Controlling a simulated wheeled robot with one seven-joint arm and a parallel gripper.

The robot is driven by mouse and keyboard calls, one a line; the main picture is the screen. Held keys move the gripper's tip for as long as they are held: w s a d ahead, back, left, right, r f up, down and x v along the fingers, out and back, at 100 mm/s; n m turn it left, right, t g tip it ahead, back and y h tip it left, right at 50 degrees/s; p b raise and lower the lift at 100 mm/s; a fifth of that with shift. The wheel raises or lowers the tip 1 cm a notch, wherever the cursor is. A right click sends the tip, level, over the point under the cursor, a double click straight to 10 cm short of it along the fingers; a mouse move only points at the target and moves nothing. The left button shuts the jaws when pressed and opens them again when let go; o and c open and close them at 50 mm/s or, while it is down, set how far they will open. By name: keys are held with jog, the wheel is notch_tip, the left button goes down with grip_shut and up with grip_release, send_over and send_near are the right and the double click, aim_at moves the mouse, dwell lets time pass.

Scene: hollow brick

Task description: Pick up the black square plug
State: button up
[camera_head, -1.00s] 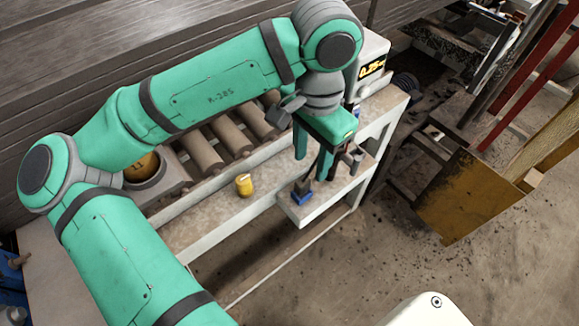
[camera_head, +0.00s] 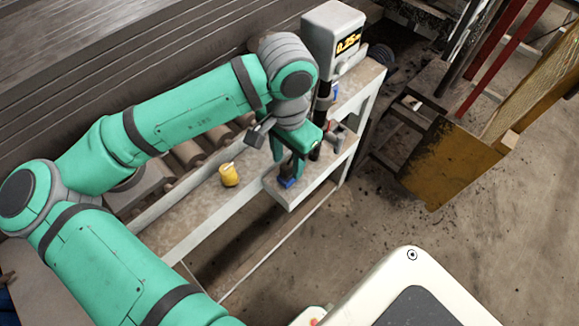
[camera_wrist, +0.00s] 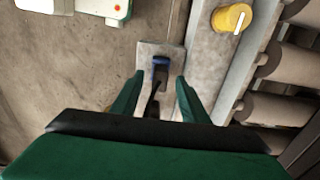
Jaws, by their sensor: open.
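A small blue piece (camera_head: 287,182) stands on the pale side shelf, directly below my gripper (camera_head: 287,166). In the wrist view the blue piece (camera_wrist: 160,62) sits just beyond and between my fingertips, and my gripper (camera_wrist: 158,79) is open with a finger on either side. A dark, narrow part (camera_wrist: 153,104) shows between the fingers, running from the blue piece towards the palm; it looks like the black plug, but its square shape is not clear. In the head view my fingers mostly hide it. I cannot tell whether the fingers touch it.
Rollers (camera_wrist: 275,108) line the back. Open floor lies in front.

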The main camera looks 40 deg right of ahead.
jog(key=shift+f, duration=0.95)
grip_shut()
